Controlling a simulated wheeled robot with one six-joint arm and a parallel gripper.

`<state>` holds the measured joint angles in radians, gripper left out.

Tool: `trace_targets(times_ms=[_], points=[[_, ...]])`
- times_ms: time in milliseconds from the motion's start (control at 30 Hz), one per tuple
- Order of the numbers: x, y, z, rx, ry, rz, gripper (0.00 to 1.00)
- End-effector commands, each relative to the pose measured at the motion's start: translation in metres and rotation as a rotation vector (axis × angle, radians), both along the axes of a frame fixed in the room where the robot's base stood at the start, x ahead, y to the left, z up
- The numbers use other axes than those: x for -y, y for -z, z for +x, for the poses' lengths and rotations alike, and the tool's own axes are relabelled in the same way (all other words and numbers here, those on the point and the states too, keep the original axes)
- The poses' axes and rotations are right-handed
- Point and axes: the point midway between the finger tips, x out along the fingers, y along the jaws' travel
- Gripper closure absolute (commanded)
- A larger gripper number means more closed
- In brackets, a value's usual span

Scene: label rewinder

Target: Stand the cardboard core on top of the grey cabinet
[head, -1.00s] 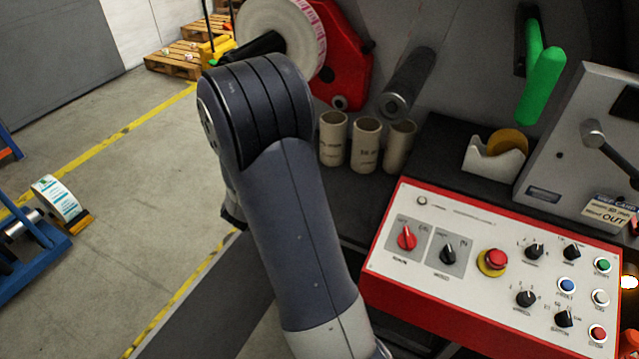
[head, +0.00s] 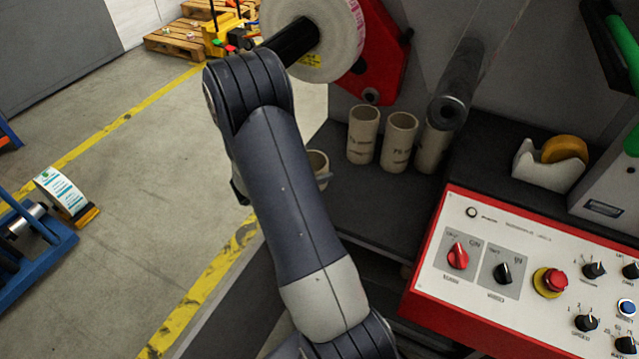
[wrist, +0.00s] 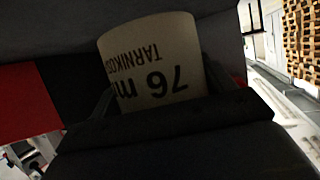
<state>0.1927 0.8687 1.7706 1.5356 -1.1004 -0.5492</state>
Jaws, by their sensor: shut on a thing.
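A beige cardboard core printed "76" (wrist: 150,55) is between the dark fingers of my gripper (wrist: 160,92) in the wrist view, and the gripper is shut on it. In the head view, part of a core (head: 317,164) shows just right of my arm, which hides the rest of it and most of the gripper. I cannot tell from the head view whether its base touches anything. I cannot pick out the grey cabinet with certainty in either view.
Three other cores, left (head: 362,134), middle (head: 398,142) and right (head: 431,150), stand on the dark machine deck (head: 350,205). A roller (head: 458,85) overhangs the right one. A label roll (head: 325,35) is above. A red control box (head: 500,262) is at right. Open floor (head: 130,200) lies left.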

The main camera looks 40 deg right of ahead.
Motion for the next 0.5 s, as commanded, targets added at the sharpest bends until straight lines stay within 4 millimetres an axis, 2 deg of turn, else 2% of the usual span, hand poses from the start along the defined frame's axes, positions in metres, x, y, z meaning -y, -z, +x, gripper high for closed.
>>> trace_targets(times_ms=[33,267,500], points=[[0.000,0.009,0.000,-0.003,0.000,0.001,0.46],[0.000,0.023,0.000,0.000,-0.001,0.000,0.46],[0.000,0.053,0.000,-0.001,-0.002,0.000,0.46]])
